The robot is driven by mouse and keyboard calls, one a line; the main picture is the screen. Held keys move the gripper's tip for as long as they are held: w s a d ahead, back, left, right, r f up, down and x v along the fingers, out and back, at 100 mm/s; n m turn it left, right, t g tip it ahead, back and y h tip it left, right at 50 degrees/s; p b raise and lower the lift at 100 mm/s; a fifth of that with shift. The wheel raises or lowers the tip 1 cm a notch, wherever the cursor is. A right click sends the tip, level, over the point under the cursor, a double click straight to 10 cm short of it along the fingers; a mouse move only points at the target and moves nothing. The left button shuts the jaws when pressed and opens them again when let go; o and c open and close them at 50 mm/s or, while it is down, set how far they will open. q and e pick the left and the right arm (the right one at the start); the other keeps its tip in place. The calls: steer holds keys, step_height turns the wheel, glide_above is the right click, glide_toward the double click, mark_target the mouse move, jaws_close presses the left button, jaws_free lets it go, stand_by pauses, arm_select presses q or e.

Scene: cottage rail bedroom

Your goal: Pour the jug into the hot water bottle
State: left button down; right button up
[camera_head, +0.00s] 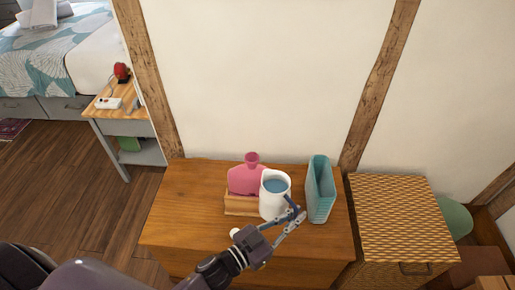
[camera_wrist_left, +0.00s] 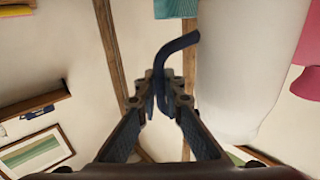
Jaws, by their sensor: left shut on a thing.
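The white jug (camera_head: 273,205) stands upright in the head view with blue water inside. I cannot tell whether its base touches the chest. My left gripper (camera_head: 293,217) is shut on its dark blue handle, on the jug's right side. In the left wrist view, the handle (camera_wrist_left: 178,45) runs between the fingertips (camera_wrist_left: 167,92), beside the white jug wall (camera_wrist_left: 237,70). The pink hot water bottle (camera_head: 245,180) is just left of and behind the jug, its funnel-like mouth facing up. It also shows at the wrist view's right edge (camera_wrist_left: 306,75). My right gripper is not in view.
A wooden stand (camera_head: 239,205) is at the bottle's base on the wooden chest (camera_head: 185,215). A teal holder (camera_head: 321,195) stands close right of the jug. A small white round thing (camera_head: 235,232) shows near my left wrist. A woven-top cabinet (camera_head: 402,215) is at right.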

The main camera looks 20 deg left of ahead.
arm_select(q)
steer(key=shift+w+d+r, duration=0.2)
steer(key=shift+d+r, duration=0.1)
steer(key=shift+r, duration=0.05)
steer(key=shift+w+d+f+h, duration=0.15)
steer(key=shift+f+h, duration=0.15)
steer(key=shift+f, duration=0.35)
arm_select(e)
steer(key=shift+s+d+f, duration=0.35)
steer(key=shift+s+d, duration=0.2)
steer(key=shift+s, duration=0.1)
arm_select(q)
steer(key=shift+r, duration=0.15)
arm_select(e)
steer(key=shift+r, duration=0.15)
